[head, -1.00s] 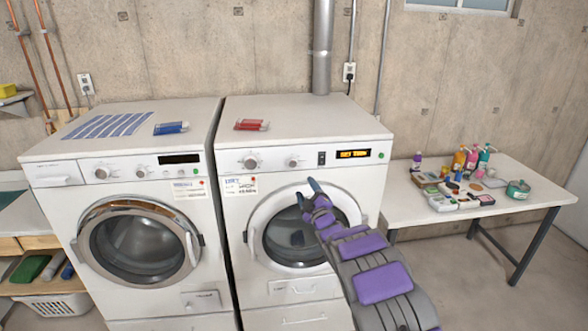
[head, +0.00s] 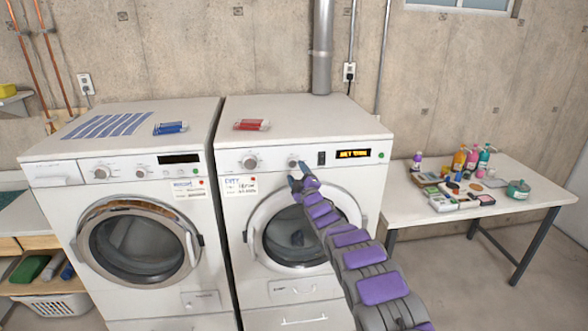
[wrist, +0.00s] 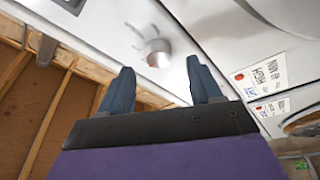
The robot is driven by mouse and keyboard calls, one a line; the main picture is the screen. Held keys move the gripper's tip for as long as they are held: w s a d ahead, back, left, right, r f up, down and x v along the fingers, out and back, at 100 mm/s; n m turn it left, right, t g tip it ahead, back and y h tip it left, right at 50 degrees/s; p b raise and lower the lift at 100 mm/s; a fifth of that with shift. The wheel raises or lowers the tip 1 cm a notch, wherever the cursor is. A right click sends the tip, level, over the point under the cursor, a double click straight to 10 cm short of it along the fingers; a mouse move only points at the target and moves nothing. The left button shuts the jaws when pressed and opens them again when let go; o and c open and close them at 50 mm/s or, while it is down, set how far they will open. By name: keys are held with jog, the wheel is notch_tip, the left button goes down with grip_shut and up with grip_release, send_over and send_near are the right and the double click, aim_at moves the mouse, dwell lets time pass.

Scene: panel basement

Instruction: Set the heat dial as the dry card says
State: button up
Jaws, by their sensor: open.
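The dryer is the right-hand white machine (head: 235,235). Its panel has a left dial (head: 250,162) and a smaller right dial (head: 293,162). A white card (head: 240,185) is fixed below the left dial. In the wrist view the card (wrist: 262,78) appears turned, with HIGH legible and a line that seems to end in MIN. My gripper (head: 297,176) is open and empty, just below and in front of the right dial. In the wrist view the round metallic dial (wrist: 158,53) lies beyond the gap between my fingertips (wrist: 160,78), with no visible contact.
An amber display (head: 353,153) and a dark switch (head: 321,158) sit right of the dials. A red packet (head: 252,125) lies on top. The left machine (head: 60,215) has its own dials and card. A side table (head: 530,200) holds bottles and tins at the right.

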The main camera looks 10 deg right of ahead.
aim_at(293, 165)
jog(key=shift+x, duration=1.35)
jog(key=shift+w+r, duration=0.25)
jog(key=shift+w, duration=0.2)
jog(key=shift+f, duration=0.1)
jog(key=c, duration=1)
